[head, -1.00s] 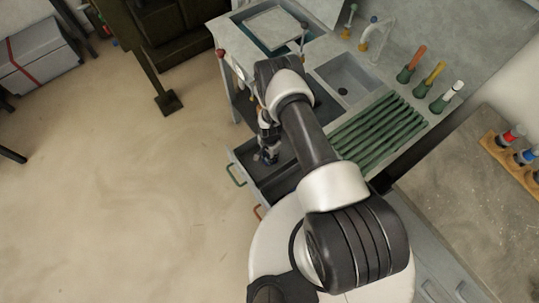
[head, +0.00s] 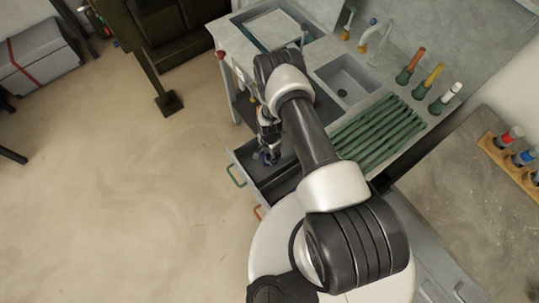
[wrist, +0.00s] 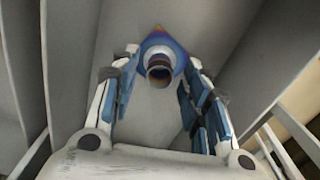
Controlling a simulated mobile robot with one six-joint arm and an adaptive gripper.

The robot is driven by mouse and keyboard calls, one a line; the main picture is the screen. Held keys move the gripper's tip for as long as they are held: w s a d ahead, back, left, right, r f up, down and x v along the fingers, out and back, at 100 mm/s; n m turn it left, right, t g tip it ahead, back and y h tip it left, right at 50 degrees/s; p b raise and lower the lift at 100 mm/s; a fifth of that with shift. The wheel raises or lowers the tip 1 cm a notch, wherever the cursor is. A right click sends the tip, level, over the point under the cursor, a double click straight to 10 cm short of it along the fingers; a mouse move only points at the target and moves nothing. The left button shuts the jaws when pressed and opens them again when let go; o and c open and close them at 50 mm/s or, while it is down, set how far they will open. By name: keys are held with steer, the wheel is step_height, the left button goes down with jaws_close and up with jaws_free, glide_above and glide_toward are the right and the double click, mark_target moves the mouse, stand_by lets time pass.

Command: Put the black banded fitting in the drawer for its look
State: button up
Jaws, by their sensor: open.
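A fitting (wrist: 160,48) stands or lies on a grey floor between my finger pads in the wrist view. It shows a blue flared part, a brownish ring and a dark round mouth towards the camera; I cannot make out a black band. My gripper (wrist: 158,72) is open, with a finger on each side of it and gaps between. In the head view my gripper (head: 268,155) points down into the open drawer (head: 281,184) with the green handle (head: 236,176). A bluish bit shows at its tip; my arm hides part of the drawer.
A lower orange handle (head: 258,212) shows below the open drawer. The worktop holds a sink (head: 347,75), a green ribbed mat (head: 378,128) and several coloured-top fittings at the back. A wooden rack (head: 510,165) stands at right.

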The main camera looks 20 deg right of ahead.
step_height(320, 180, up, 10)
steer(key=p, duration=0.2)
steer(key=shift+f, duration=0.15)
stand_by(0.4)
